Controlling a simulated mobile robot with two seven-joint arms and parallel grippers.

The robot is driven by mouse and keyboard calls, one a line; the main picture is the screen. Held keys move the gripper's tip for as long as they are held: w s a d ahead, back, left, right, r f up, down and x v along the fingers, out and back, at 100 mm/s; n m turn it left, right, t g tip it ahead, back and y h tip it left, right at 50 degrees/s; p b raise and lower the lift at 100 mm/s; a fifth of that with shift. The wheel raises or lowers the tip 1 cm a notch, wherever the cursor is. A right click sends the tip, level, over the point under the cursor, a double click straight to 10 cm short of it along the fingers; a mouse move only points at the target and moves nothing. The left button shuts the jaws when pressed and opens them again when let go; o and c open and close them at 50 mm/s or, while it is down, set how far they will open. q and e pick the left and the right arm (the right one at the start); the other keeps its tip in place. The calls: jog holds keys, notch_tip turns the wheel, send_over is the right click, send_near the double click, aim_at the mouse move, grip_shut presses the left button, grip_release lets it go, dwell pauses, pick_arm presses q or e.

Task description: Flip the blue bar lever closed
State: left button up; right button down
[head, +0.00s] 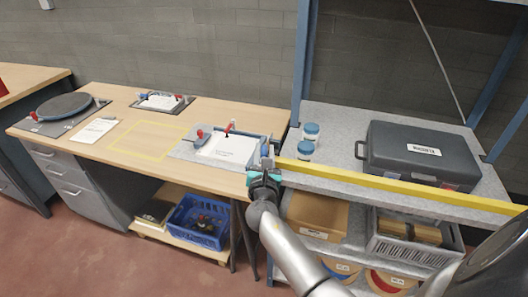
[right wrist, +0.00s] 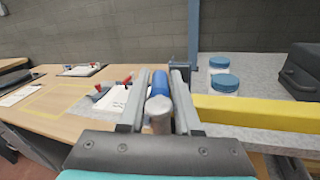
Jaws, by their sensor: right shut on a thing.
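The blue bar lever (right wrist: 160,84) stands between the two fingers of my right gripper (right wrist: 157,100) in the right wrist view, with a silver rounded end towards the camera. My right gripper (head: 267,157) is shut on the lever at the right end of the wooden table. In the head view the gripper hides most of the lever. Just left of it lies a grey fixture plate (head: 181,152) with a white block (head: 226,150) and red-tipped clamps (head: 229,127). How the lever joins the fixture is hidden. My left gripper is not in view.
A grey shelf with a yellow front edge (head: 400,186) stands close to the right of the gripper. It holds two blue-lidded jars (head: 311,131) and a dark case (head: 418,153). A blue crate (head: 199,221) sits under the table. The yellow-outlined table area (head: 150,139) is clear.

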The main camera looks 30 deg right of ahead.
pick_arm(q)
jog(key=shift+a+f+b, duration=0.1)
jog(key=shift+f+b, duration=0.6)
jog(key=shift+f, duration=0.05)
pick_arm(e)
jog(key=shift+s+d+m+g+h, duration=0.15)
jog(key=shift+m+g+h, duration=0.4)
jog(key=shift+m+h, duration=0.1)
jog(key=shift+s+d+m+g+h, duration=0.15)
jog(key=shift+m+g+h, duration=0.45)
jog(key=shift+h, duration=0.1)
jog(key=shift+s+d+m+g+h, duration=0.15)
jog(key=shift+m+g+h, duration=0.4)
jog(key=shift+h, duration=0.1)
jog(key=c, duration=0.8)
grip_release()
jog(key=shift+o, duration=0.2)
